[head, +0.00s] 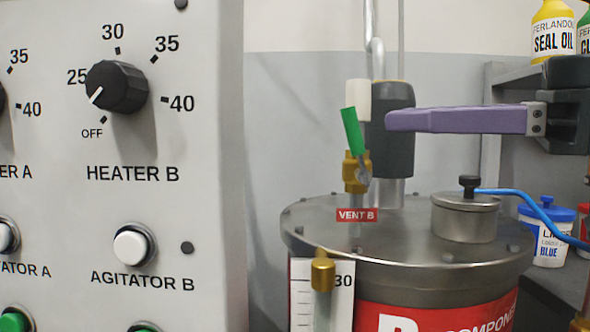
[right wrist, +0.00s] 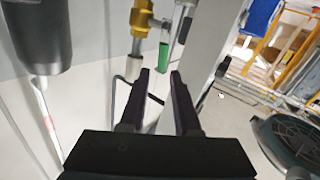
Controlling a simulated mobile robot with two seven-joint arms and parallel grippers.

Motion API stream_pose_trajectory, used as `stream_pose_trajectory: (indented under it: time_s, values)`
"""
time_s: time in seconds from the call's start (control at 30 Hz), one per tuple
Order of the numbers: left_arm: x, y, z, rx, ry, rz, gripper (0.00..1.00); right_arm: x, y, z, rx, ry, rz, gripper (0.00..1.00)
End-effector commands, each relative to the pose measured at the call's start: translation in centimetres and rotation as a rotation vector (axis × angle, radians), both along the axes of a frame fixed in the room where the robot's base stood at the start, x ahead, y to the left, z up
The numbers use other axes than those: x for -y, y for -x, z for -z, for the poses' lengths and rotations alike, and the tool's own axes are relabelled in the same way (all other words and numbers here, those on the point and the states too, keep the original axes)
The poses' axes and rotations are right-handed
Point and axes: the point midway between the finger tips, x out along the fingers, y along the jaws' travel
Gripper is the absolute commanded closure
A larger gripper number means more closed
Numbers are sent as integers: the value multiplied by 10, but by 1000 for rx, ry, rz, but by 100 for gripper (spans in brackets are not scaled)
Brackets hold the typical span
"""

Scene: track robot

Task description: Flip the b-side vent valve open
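The B-side vent valve has a brass body (head: 356,172) above a red VENT B label (head: 357,215) on the tank lid. Its green handle (head: 352,132) stands nearly upright, its top leaning slightly left. In the right wrist view the brass body (right wrist: 143,20) is at the top and the green handle (right wrist: 163,57) appears just beyond the fingertips. My right gripper (head: 390,118) reaches in from the right, its purple fingers short of the handle. In the right wrist view my right gripper (right wrist: 160,74) has its fingers apart with nothing held. My left gripper is out of view.
A dark grey cylinder (head: 393,140) stands right behind the valve, close to my fingertips. The control panel (head: 200,210) fills the left. A lidded pot (head: 465,220) with a blue hose (head: 535,208) sits on the tank lid (head: 400,245). Shelves with bottles are at right.

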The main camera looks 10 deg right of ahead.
Motion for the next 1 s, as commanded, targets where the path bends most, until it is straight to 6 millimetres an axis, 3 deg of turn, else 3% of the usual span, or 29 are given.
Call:
stream_pose_trajectory:
  time_s: [0.53,0.97,1.0]
  values:
    - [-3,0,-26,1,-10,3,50,-56,-64,-3,0,-5,-1,69]
    - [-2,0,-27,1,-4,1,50,-65,-74,0,-2,0,-1,69]
    - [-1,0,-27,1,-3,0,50,-65,-74,0,-2,0,-1,74]
